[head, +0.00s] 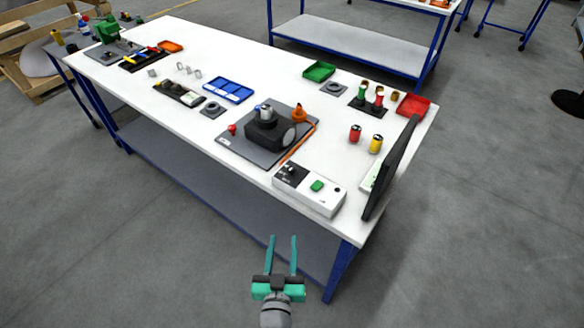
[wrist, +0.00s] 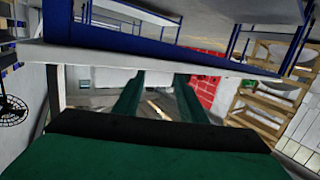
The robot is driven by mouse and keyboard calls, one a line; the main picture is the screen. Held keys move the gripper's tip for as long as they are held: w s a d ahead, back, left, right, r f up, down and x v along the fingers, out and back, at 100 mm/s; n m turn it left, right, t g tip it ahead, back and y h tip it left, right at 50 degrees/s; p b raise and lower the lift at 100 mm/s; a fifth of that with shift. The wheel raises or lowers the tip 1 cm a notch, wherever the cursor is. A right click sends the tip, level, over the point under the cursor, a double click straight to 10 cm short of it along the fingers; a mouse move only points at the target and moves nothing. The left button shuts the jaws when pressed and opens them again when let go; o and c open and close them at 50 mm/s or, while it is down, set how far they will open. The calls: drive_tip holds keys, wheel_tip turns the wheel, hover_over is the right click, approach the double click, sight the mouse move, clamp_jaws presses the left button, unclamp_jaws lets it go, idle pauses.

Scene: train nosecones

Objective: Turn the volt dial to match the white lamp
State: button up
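A white control box (head: 325,202) sits at the near edge of the white table. Its left end has a black panel with a small dark knob (head: 291,169), which looks like the volt dial; its pointer and scale are too small to read. A green button (head: 317,186) is in the box's middle, with a small dark spot to its right. I cannot make out a white lamp. My gripper (head: 283,238) is open and empty, in front of the table and apart from the box. In the wrist view its two green fingers (wrist: 160,82) are spread; neither dial nor box shows clearly there.
A dark monitor (head: 391,168) stands right of the box. Behind the box are a grey plate (head: 237,147) with a black device and an orange cable. Trays, small parts and red and yellow cylinders (head: 376,143) lie farther back. The floor before the table is clear.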

sight(292, 172)
drive_tip(key=w+r+m+t+h, duration=0.1)
drive_tip(key=w+r+m+h, duration=0.2)
drive_tip(key=w+r, duration=0.7)
drive_tip(key=x, duration=0.4)
drive_tip(key=f+x, duration=0.1)
drive_tip(key=x, duration=0.6)
drive_tip(key=shift+w+f, duration=0.25)
drive_tip(key=shift+w, duration=0.15)
drive_tip(key=shift+w, duration=0.1)
drive_tip(key=c, duration=0.4)
drive_tip(key=shift+d, duration=0.15)
clamp_jaws()
